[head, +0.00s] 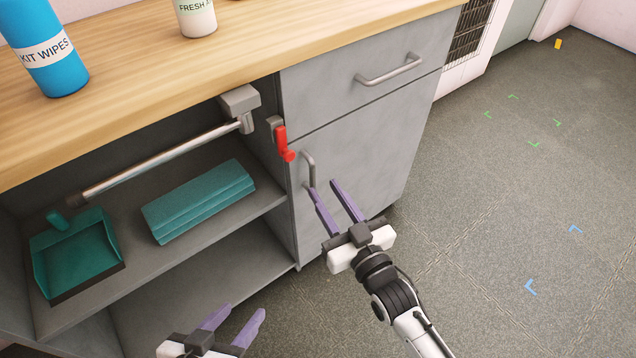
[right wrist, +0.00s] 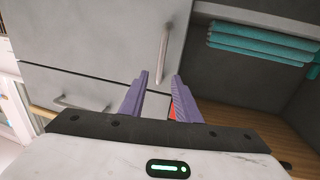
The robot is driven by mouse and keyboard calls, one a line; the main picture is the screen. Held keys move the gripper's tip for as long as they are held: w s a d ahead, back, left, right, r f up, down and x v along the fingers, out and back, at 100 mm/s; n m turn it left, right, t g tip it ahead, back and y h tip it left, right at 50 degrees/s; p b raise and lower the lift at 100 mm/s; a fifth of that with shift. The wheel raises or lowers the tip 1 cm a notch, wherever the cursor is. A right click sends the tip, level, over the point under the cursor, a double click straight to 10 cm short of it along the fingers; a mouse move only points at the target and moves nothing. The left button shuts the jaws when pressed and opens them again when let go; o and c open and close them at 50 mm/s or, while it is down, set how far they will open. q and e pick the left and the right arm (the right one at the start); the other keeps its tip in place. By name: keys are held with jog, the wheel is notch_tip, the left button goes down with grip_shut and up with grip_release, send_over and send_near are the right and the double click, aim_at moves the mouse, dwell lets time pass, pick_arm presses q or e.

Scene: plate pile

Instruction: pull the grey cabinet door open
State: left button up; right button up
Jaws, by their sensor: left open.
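The grey cabinet door (head: 354,165) is shut beneath a drawer. Its vertical metal bar handle (head: 308,168) is near the door's left edge; the handle also shows in the right wrist view (right wrist: 163,52). My right gripper (head: 322,185) is open, with its purple fingertips close to the lower end of the handle. In the right wrist view the handle's near end lines up with the gap between the fingers (right wrist: 160,75); I cannot tell whether they touch. My left gripper (head: 244,309) is open and empty, low in front of the open shelves.
A red hook (head: 282,140) hangs left of the door's upper edge. The drawer handle (head: 388,70) sticks out above. Teal folded cloth (head: 198,200), a dustpan (head: 75,255) and a metal rail (head: 160,160) are in the shelves.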

aim_at(314, 174)
jog(key=b+x, duration=0.1)
jog(key=x, duration=0.4)
grip_shut()
